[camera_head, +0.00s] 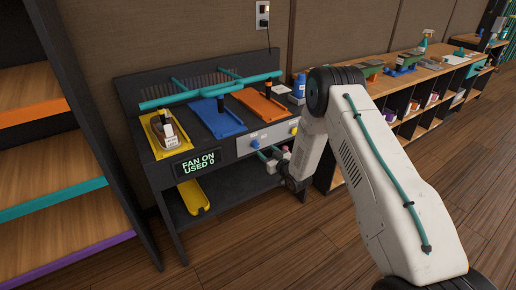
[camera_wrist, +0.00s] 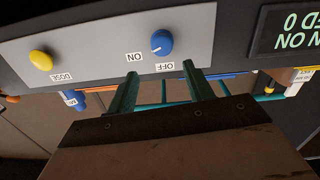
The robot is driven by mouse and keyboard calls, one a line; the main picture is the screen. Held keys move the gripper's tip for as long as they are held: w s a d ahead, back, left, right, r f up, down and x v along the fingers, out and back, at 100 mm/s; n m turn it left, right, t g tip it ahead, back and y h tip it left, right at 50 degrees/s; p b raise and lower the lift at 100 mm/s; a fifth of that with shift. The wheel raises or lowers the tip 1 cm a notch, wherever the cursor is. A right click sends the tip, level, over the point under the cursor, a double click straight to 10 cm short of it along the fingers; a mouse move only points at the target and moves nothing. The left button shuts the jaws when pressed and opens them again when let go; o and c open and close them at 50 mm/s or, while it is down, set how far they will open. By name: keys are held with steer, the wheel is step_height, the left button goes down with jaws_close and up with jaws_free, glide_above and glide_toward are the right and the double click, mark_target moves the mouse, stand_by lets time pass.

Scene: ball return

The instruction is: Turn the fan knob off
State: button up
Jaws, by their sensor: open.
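In the head view the knob (camera_head: 255,143) shows small on the panel (camera_head: 270,136). In the head view my gripper (camera_head: 268,153) is at the panel front. The display (camera_head: 200,162) reads FAN ON, USED 0.
A yellow DOSE button (camera_wrist: 41,60) is on the same panel. Yellow, blue (camera_head: 217,116) and orange (camera_head: 262,105) trays lie on the bench top, below a teal rail (camera_head: 210,91). A blue bottle (camera_head: 299,86) stands right of it. Shelves flank the bench; the right floor is clear.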

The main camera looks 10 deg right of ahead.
mark_target(257, 147)
steer(key=x, duration=0.2)
steer(key=f+x, duration=0.1)
steer(key=x, duration=0.4)
steer(key=shift+a+f, duration=0.15)
steer(key=shift+a, duration=0.1)
steer(key=c, duration=1)
